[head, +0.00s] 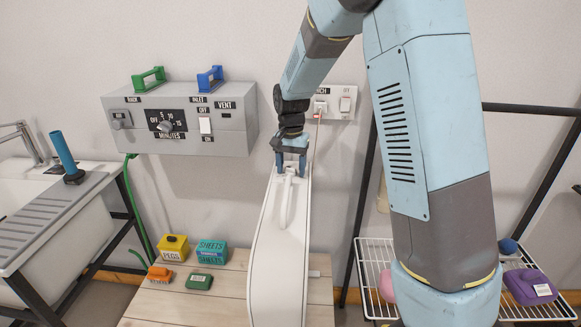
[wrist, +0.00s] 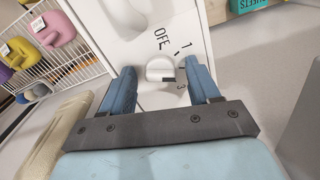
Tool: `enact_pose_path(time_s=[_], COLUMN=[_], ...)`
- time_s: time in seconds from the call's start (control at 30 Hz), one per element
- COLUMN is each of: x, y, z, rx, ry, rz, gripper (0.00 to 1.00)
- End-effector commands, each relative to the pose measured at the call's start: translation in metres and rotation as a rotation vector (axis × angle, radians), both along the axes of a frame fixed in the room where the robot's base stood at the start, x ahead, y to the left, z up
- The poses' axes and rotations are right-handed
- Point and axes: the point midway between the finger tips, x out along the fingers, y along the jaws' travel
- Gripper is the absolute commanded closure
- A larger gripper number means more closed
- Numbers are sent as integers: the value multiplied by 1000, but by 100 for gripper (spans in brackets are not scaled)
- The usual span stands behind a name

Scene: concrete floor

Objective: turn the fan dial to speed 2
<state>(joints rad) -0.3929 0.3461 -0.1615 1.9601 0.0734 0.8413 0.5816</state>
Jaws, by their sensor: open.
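The white fan dial (wrist: 160,68) sits on the white top panel of the fan (wrist: 210,14). The marks OFF, 1 and 3 show around it; the 2 is not clearly readable, and I cannot tell which mark the dial points to. My gripper (wrist: 158,74) is open, with one blue finger on each side of the dial and gaps between them and it. In the head view my gripper (head: 289,168) is at the upper end of the tall white fan (head: 275,250), pointing down. The dial is mostly hidden there.
The fan stands on a wooden table (head: 225,285) with a yellow pegs box (head: 173,247), a teal sheets box (head: 211,252) and two small items at left. A grey control box (head: 190,95) and a switch plate (head: 333,102) are on the wall. A wire rack (head: 375,255) stands at right.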

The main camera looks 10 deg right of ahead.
Motion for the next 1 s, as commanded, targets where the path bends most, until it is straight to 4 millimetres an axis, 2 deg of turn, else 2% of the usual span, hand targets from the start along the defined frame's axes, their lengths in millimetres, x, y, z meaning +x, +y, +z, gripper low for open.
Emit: enact_pose_path(time_s=[0.13, 0.27, 0.7, 0.83, 1.0], x=[0, 1, 1, 2, 1], y=[0, 0, 0, 0, 0], z=[5, 20, 103, 121, 134], rx=[1, 1, 1, 0, 0], ry=[-1, -4, -3, -2, 0], rz=[0, 1, 0, 0, 0], gripper=[39, 39, 39, 39, 39])
